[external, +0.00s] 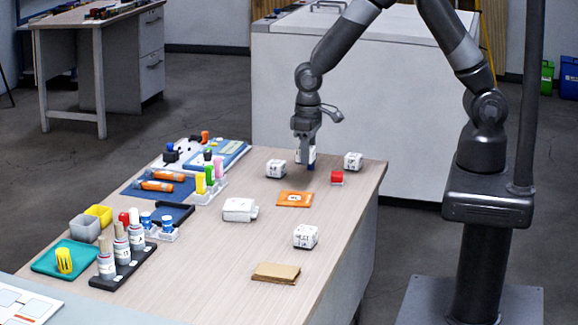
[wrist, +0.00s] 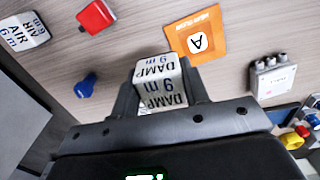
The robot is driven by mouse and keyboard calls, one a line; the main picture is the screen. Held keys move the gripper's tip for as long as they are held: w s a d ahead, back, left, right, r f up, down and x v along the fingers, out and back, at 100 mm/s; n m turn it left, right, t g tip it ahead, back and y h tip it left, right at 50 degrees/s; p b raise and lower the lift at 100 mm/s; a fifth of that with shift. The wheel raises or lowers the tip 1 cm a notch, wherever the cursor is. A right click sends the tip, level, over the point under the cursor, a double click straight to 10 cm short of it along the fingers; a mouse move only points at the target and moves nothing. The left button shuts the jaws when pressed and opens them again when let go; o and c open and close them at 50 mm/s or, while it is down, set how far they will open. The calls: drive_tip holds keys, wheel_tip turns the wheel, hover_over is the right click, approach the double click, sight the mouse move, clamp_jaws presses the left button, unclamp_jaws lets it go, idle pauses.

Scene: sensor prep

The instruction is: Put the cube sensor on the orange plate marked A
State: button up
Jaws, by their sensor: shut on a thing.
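The orange plate marked A (wrist: 197,35) lies flat at the top of the wrist view and on the table in the external view (external: 294,200); nothing rests on it. My gripper (wrist: 158,90) is shut on a white cube sensor (wrist: 158,72) lettered DAMP 9 m, with a finger on each side. In the external view my gripper (external: 307,160) points down behind the plate, near the table's far edge. Its fingers mostly hide the held cube there. The exact gap between cube and table is hard to tell.
Another cube, lettered AIR (wrist: 22,32), and a red block (wrist: 97,16) lie to one side. White cubes (external: 276,168) and (external: 305,236) stand behind and in front of the plate. A white box (external: 240,209) lies left. A blue knob-like thing (wrist: 85,85) is near my gripper.

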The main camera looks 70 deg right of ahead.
hover_over(297, 198)
wheel_tip(297, 198, down, 4)
drive_tip(key=shift+r, duration=0.1)
drive_tip(key=shift+f, duration=1.95)
drive_tip(key=shift+f, duration=0.15)
drive_tip(key=o, duration=1)
